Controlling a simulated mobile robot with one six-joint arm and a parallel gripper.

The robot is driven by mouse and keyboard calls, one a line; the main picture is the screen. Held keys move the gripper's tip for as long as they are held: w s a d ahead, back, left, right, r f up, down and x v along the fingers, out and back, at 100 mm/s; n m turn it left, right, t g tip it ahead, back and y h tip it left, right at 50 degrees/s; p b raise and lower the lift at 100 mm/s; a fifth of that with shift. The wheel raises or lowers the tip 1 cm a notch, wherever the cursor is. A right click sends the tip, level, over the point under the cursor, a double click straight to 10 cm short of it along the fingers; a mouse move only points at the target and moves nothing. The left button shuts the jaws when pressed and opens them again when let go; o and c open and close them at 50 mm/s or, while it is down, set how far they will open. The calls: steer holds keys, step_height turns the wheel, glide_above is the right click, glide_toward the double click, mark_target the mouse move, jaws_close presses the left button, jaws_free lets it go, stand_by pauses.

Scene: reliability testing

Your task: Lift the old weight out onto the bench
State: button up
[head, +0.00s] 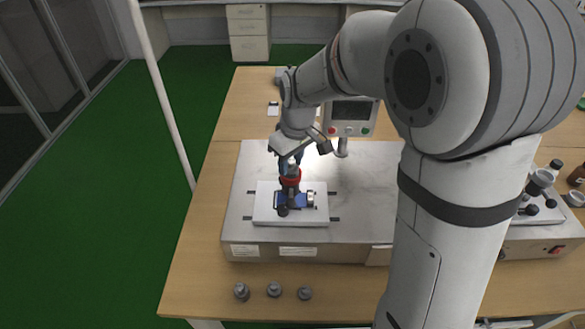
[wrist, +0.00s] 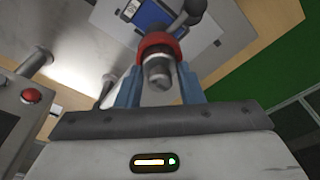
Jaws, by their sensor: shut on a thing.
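My gripper (wrist: 158,88) is shut on a small grey metal piece with a red band (wrist: 158,46), which looks like the old weight. Its rounded metal top sits between my two blue fingers. In the head view the red band (head: 290,179) shows below my fingers, over the blue fixture (head: 297,199) on the white plate (head: 262,212) of the tester. A dark part with a black ball end (wrist: 191,7) shows just beyond the band. I cannot tell whether the weight still touches what is under it. The wooden bench (head: 195,265) surrounds the tester.
Several things stand close by: grey weights (head: 274,289) on the front bench edge, a control box with a screen (head: 351,114) behind the plate, and a second machine (head: 540,230) at right. The bench left of the weights is clear.

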mark_target(291, 160)
steer(key=shift+r, duration=0.1)
step_height(291, 160, up, 10)
steer(key=shift+b, duration=0.45)
steer(key=shift+f+b, duration=2.55)
steer(key=shift+f, duration=1.05)
steer(key=shift+s, duration=0.1)
